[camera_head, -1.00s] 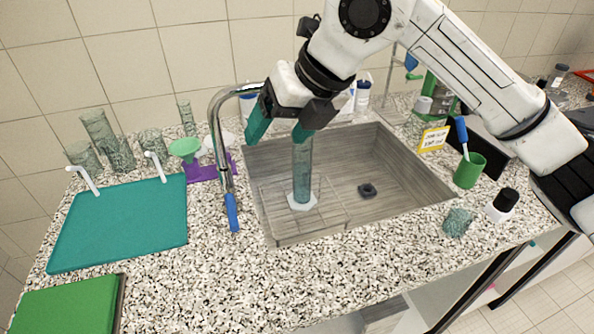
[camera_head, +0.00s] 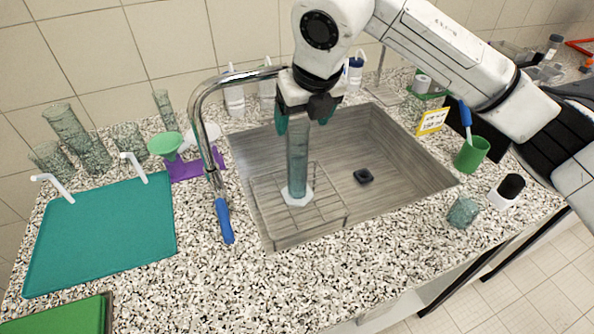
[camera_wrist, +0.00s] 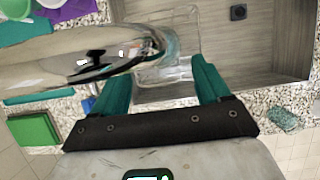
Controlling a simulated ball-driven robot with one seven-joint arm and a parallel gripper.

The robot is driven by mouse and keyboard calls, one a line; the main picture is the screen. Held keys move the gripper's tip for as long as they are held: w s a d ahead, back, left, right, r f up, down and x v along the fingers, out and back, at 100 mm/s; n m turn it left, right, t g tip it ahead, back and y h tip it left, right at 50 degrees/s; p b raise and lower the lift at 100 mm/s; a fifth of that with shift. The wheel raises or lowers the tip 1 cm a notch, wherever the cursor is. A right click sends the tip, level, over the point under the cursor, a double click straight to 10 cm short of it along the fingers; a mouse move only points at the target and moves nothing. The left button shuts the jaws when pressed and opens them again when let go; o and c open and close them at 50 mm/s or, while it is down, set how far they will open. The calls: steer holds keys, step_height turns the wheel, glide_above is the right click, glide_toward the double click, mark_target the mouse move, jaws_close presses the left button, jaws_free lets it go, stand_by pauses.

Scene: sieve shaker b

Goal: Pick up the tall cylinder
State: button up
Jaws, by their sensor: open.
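The tall cylinder (camera_head: 298,165) is a clear bluish measuring cylinder on a white hexagonal foot (camera_head: 297,197). It stands upright on the wire rack in the sink. My gripper (camera_head: 306,124) is open, pointing down at the cylinder's top. In the head view its teal fingers lie on either side of the upper part. In the wrist view my gripper (camera_wrist: 160,82) shows two teal fingers spread wide. There the cylinder's bluish rim (camera_wrist: 168,47) shows only partly between and beyond the fingertips, beside the tap. I cannot tell whether a finger touches it.
The chrome tap (camera_head: 203,100) with a blue handle arches close to the left of my gripper and fills the left of the wrist view. The sink (camera_head: 400,190) is otherwise mostly clear. A green cup (camera_head: 471,155) and small beaker (camera_head: 463,212) stand at right; a teal mat (camera_head: 105,235) lies at left.

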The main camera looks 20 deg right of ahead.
mark_target(300, 129)
steer(key=shift+p+x, duration=0.55)
steer(key=shift+x, duration=1.8)
steer(key=shift+w+d, duration=0.1)
steer(key=shift+d, duration=0.05)
steer(key=shift+c, duration=0.4)
jaws_close()
